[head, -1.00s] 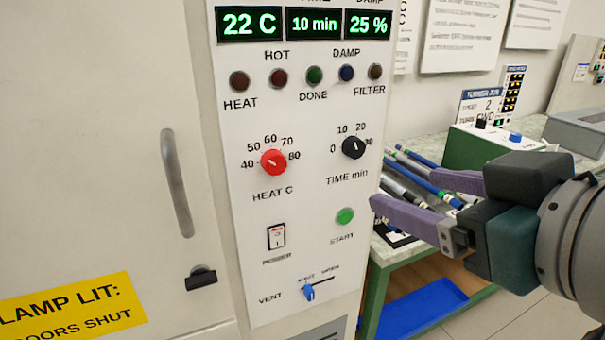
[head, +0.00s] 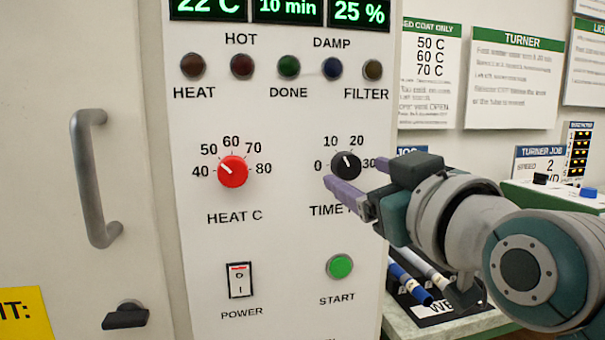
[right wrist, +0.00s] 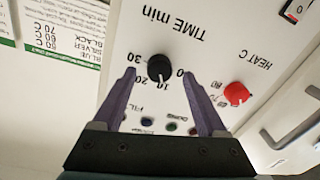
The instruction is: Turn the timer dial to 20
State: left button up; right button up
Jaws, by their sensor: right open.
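The black timer dial (head: 346,165), labelled TIME min, is on the white panel; its white mark points up and slightly left, near 10. The time display (head: 287,9) reads 10 min. My right gripper (head: 356,176) is open, its purple fingers at the dial's lower right in the head view. In the right wrist view the dial (right wrist: 160,68) shows upside down between the two fingertips (right wrist: 159,76), with a gap on each side. I cannot tell whether the tips reach as deep as the dial. My left gripper is not in view.
The red HEAT C dial (head: 232,171) is left of the timer dial. The green START button (head: 340,266) and POWER switch (head: 239,280) are below. A door handle (head: 93,180) stands out at the left. A bench (head: 450,326) with rods is at the lower right.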

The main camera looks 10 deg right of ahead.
aim_at(347, 166)
jog(key=shift+w+a, duration=0.1)
jog(key=shift+w, duration=1.1)
grip_shut()
